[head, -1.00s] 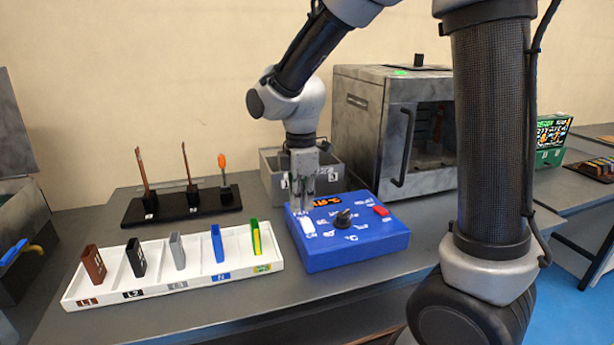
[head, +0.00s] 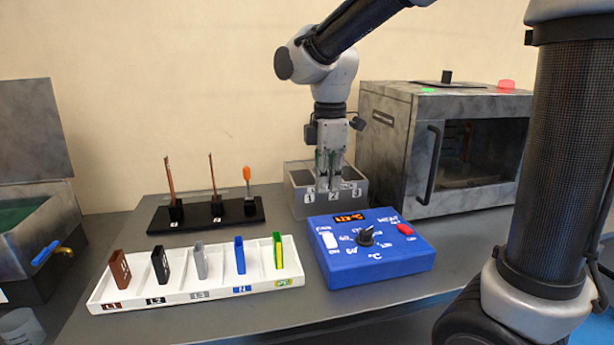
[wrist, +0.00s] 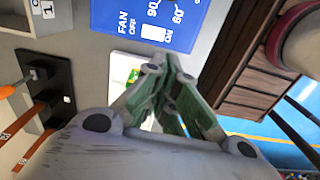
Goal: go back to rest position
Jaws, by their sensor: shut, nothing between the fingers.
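My gripper (head: 329,182) points down in front of the grey numbered bin at the back, above and behind the blue control box (head: 375,262). Its fingers are shut and empty. In the wrist view my gripper (wrist: 168,62) has its fingertips together, with the blue control box (wrist: 150,18) beyond them at the top. The box has a white fan switch, a black knob, a red button and a lit display.
A white tray (head: 195,296) holds several coloured upright pieces. A black stand (head: 160,222) with two copper strips and an orange-handled tool is behind it. The grey numbered bin (head: 300,205) and grey oven (head: 395,150) stand at the back. An open grey box (head: 20,205) is at left.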

